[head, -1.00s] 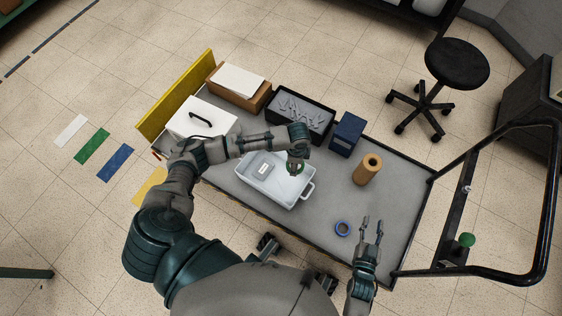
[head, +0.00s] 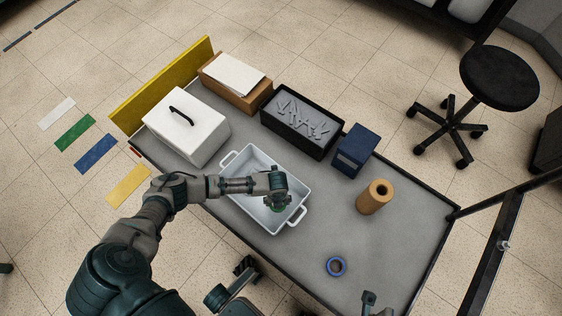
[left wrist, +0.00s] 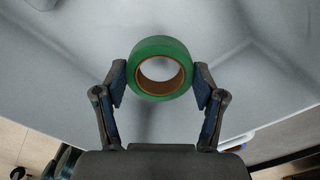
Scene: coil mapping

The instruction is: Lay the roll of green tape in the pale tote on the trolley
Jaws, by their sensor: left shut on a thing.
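The roll of green tape (left wrist: 160,68) has a brown core and sits between the two fingers of my left gripper (left wrist: 160,82), which is shut on its outer sides. In the head view only a little of the tape (head: 278,209) shows under my left gripper (head: 277,203). It is over the right part of the pale tote (head: 240,156), which stands on the trolley (head: 330,215). I cannot tell whether the tape touches the tote floor. My forearm hides part of the tote's inside. My right gripper (head: 378,305) is at the bottom edge, mostly cut off, its fingertips apart.
A stool (head: 498,78) stands beyond.

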